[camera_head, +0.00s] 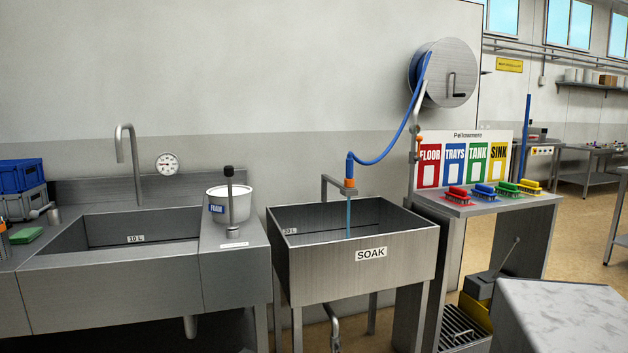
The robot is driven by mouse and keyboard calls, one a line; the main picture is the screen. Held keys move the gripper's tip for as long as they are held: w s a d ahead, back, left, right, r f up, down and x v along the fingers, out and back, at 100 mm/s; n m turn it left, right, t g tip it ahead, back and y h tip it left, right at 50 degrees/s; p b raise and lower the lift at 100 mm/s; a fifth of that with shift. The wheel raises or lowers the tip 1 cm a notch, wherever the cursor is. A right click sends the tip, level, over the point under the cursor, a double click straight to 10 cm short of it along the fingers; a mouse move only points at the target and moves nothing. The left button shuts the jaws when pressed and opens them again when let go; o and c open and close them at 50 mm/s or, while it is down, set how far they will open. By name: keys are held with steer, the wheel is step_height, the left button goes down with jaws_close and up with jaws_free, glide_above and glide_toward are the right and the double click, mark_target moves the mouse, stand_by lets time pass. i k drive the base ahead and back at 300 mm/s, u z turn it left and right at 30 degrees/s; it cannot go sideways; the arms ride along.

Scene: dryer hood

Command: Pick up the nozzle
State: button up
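The nozzle (350,168) looks like the blue end piece with an orange collar at the end of a blue hose (390,148). It hangs upright at a bracket (336,183) on the back of the sink marked SOAK (350,270). A thin blue line runs from under it down into the sink; I cannot tell if it is water or a tube. The hose loops up to a metal reel (447,72) on the wall. My gripper is not in view.
Several coloured brushes (484,192) lie on a stand right of the SOAK sink. A grey worktop (560,315) fills the lower right corner.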

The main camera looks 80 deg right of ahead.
mark_target(349, 161)
steer(key=u, duration=0.75)
steer(key=k, duration=2.4)
steer(key=z, duration=0.65)
